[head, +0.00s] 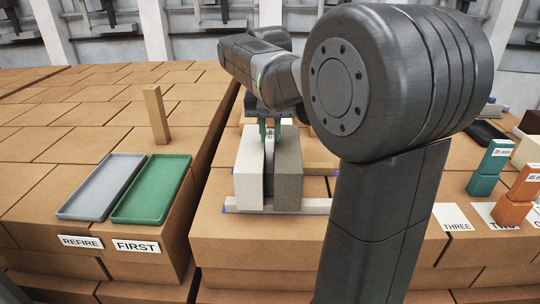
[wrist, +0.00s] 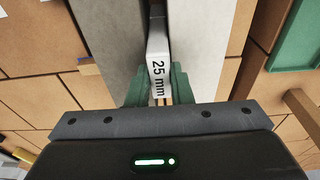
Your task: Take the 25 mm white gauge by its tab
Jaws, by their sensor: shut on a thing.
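The white gauge (wrist: 158,50) has a tab marked "25 mm" in the wrist view. My gripper (wrist: 156,88) has its green fingers on either side of that tab and is shut on it. In the head view my gripper (head: 269,128) points down from above, and the gauge (head: 269,155) shows as a thin light strip. It stands in the gap between a whitish block (head: 249,172) and a grey block (head: 288,175). How deep its lower end reaches is hidden.
A grey tray (head: 100,187) and a green tray (head: 152,189) lie at left, by REFIRE and FIRST labels. A post (head: 156,113) stands behind them. A gap separates the two brick-coloured surfaces.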

